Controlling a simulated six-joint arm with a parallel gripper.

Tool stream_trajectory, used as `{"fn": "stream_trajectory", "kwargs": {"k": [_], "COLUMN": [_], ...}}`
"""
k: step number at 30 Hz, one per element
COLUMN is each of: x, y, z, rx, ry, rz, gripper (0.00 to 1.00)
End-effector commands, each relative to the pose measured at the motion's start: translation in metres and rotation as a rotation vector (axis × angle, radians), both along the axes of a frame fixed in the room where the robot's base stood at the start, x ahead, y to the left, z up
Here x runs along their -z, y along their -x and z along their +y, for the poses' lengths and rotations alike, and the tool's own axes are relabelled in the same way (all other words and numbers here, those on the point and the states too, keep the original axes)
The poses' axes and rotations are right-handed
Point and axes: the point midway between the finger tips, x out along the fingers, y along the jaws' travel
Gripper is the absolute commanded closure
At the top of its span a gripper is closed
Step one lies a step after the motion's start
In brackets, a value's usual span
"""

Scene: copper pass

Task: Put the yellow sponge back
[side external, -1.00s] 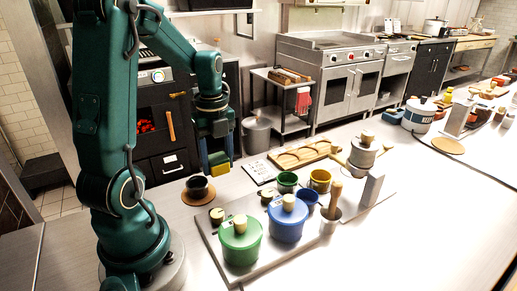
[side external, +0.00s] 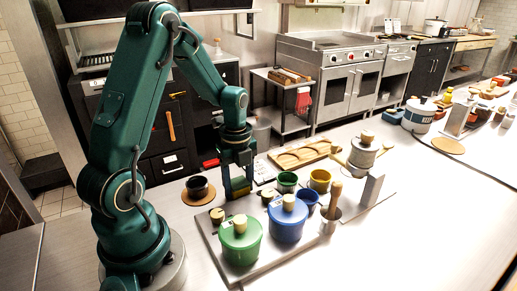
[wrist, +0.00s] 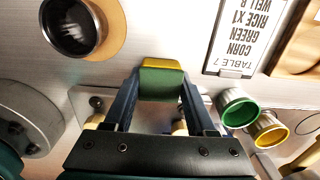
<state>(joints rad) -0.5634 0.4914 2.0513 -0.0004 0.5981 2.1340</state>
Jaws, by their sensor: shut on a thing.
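The yellow sponge (wrist: 162,64), with a green side (wrist: 160,84), is held between the two blue fingers of my gripper (wrist: 160,92) in the wrist view. In the side external view my gripper (side external: 238,188) points down close to the counter, between a black pot (side external: 197,187) and a green cup (side external: 287,182). The sponge (side external: 239,184) is mostly hidden by the fingers there. I cannot tell whether it touches the surface below.
A grey board (side external: 270,262) carries a green lidded pot (side external: 240,242), a blue lidded pot (side external: 287,220) and small cups. The order card (wrist: 240,38) lies behind. A wooden tray (side external: 300,153) and a grey lidded pot (side external: 364,153) stand further back.

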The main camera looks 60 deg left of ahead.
Motion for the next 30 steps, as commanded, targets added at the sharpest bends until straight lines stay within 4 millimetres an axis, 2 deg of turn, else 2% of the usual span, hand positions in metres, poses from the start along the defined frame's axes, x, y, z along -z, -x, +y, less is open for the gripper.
{"fn": "stream_trajectory", "kwargs": {"k": [2,3,5,17,23,30], "x": [0.003,0.003,0.003,-0.002,-0.03,-0.081], "y": [0.0,0.0,0.0,0.0,-0.001,-0.001], "z": [0.0,0.0,0.0,0.0,0.001,0.001], "rx": [0.0,0.0,0.0,0.0,0.0,0.0], "ry": [0.001,0.001,0.001,-0.001,-0.004,-0.004], "rz": [0.002,0.001,0.001,-0.001,-0.007,-0.006], "gripper": [1.0,0.36,0.14,0.14,0.14,0.14]}}
